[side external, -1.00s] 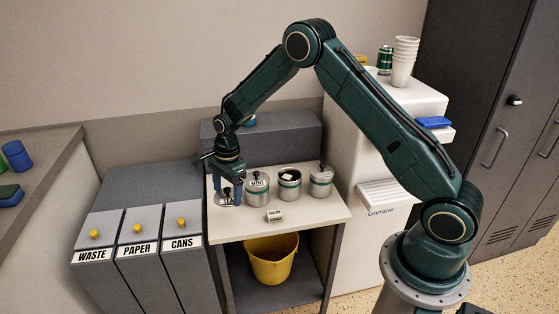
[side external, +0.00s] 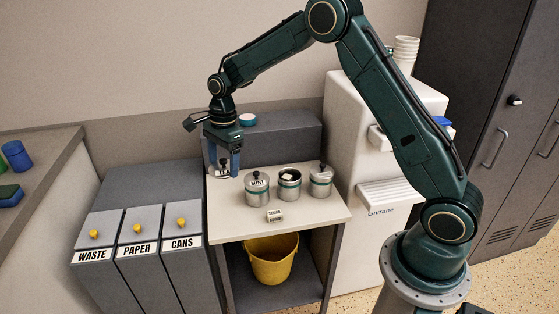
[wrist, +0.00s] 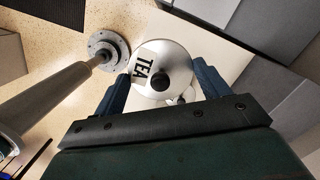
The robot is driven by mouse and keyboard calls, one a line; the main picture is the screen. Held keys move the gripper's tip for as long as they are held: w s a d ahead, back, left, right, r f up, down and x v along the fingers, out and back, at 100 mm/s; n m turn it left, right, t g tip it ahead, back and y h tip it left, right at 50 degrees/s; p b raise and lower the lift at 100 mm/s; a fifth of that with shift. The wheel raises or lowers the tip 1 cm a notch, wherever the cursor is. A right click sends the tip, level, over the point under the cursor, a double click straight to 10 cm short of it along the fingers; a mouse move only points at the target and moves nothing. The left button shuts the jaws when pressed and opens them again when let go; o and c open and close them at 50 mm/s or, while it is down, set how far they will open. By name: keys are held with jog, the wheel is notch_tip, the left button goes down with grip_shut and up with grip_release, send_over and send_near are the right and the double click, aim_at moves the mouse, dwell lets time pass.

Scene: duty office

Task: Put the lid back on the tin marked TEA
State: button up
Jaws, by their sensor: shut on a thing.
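The round silver lid (wrist: 175,62), marked TEA with a dark knob at its centre, is between the fingers of my gripper (wrist: 160,88) in the wrist view. In the side view my gripper (side external: 224,166) is shut on the lid (side external: 224,172) and holds it above the left end of the counter. An open tin (side external: 290,190) with something pale inside stands in the middle of the row; its marking is not readable. A lidded tin marked MINT (side external: 257,192) stands left of it. Another lidded tin (side external: 320,186) stands right of it.
A small labelled box (side external: 274,216) lies in front of the tins on the pale counter (side external: 235,226). A yellow bucket (side external: 272,262) sits below. The WASTE, PAPER and CANS bins (side external: 137,225) stand at left. A white dispenser (side external: 350,140) rises at right.

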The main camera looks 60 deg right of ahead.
jog(key=shift+d, duration=0.1)
jog(key=s+d+f, duration=0.2)
jog(key=s+d, duration=0.2)
jog(key=d, duration=0.6)
jog(key=s+d+f, duration=0.2)
jog(key=s+d, duration=0.2)
jog(key=d, duration=0.7)
jog(key=shift+f+m, duration=0.3)
jog(key=shift+m, duration=0.1)
jog(key=shift+d+f, duration=0.1)
jog(key=shift+f, duration=3.05)
jog(key=shift+f, duration=0.15)
jog(key=o, duration=1)
